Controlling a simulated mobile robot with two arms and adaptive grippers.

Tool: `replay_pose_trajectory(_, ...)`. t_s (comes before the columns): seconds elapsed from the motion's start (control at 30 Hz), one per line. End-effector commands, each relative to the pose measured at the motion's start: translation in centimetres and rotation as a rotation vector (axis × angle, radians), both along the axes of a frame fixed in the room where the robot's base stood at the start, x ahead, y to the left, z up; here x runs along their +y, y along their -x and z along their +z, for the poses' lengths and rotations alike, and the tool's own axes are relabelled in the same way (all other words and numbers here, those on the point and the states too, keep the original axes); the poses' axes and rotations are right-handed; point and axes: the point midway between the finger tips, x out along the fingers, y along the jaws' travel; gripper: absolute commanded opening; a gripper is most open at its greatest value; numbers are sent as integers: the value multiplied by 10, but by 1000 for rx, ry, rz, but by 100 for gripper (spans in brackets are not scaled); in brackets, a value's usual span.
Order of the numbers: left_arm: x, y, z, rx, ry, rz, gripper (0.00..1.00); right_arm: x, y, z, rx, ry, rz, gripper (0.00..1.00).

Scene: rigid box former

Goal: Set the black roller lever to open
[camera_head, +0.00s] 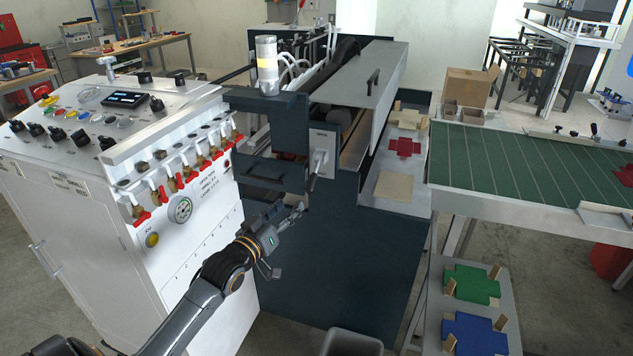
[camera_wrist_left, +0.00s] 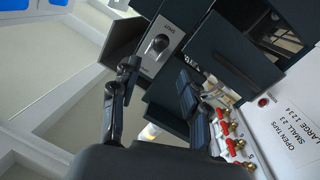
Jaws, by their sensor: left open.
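The roller lever sits on a small grey plate (camera_head: 322,150) on the dark machine's front, right of the white control cabinet. In the left wrist view the lever's round black knob (camera_wrist_left: 159,43) shows on its labelled plate (camera_wrist_left: 170,50); the label is too small to read surely. My left gripper (camera_head: 288,240) is open and empty, below and in front of the plate, apart from it. In the left wrist view its two fingers (camera_wrist_left: 157,82) are spread, with the knob beyond and between them. My right gripper is not in view.
The white control cabinet (camera_head: 185,265) with red-handled taps (camera_head: 187,172) and a gauge stands close on the left. The dark machine body (camera_head: 330,265) is behind my gripper. A green conveyor (camera_head: 510,165) and a shelf with green and blue blanks stand at right.

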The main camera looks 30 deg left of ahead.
Motion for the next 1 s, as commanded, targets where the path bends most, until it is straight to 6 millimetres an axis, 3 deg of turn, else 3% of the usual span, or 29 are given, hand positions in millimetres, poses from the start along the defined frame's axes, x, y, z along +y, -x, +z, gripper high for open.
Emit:
replay_pose_trajectory(0.5,8,-98,3,-1,-2,1,45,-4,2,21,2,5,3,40)
replay_pose_trajectory(0.7,9,-116,1,0,-2,0,45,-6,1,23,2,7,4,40)
replay_pose_trajectory(1.0,9,-121,0,1,-3,0,45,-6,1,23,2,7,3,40)
